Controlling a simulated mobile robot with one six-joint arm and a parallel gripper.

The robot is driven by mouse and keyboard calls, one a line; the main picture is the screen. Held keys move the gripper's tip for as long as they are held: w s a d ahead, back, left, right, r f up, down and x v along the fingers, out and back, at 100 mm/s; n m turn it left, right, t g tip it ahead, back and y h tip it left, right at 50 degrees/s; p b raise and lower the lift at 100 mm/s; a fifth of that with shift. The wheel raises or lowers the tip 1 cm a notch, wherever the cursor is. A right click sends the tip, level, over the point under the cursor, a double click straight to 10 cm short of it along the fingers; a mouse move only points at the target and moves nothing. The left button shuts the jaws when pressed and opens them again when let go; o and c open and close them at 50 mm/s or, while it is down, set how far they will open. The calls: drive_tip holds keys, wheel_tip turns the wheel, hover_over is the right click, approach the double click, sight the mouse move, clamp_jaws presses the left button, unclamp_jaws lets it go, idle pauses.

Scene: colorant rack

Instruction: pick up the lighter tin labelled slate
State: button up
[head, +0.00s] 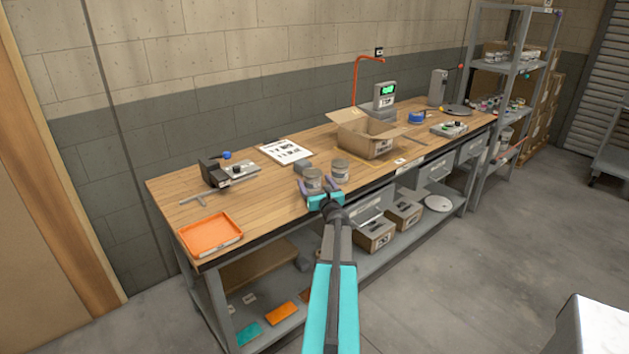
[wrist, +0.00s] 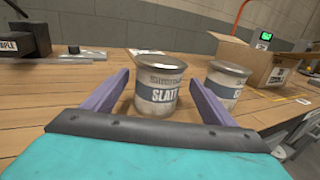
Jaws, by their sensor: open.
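A grey tin (wrist: 158,84) with a silver lid has a blue-grey band reading "SLAT" and further blurred letters. It stands upright between the fingertips of my gripper (wrist: 158,90), which is open, with no clear contact. In the head view this tin (head: 312,177) is on the bench's front part, just beyond my gripper (head: 319,189). A second similar tin (head: 340,171) stands upright to its right, outside the jaws. In the wrist view the second tin (wrist: 226,84) is partly covered by the right finger, and its label is unreadable. Which tin is lighter cannot be seen.
A clipboard (head: 287,151) and an orange tray (head: 211,233) lie to the left. Bare wood lies around the tray.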

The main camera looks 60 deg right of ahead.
drive_tip(key=shift+w, duration=0.1)
idle(0.5)
drive_tip(key=c, duration=1.2)
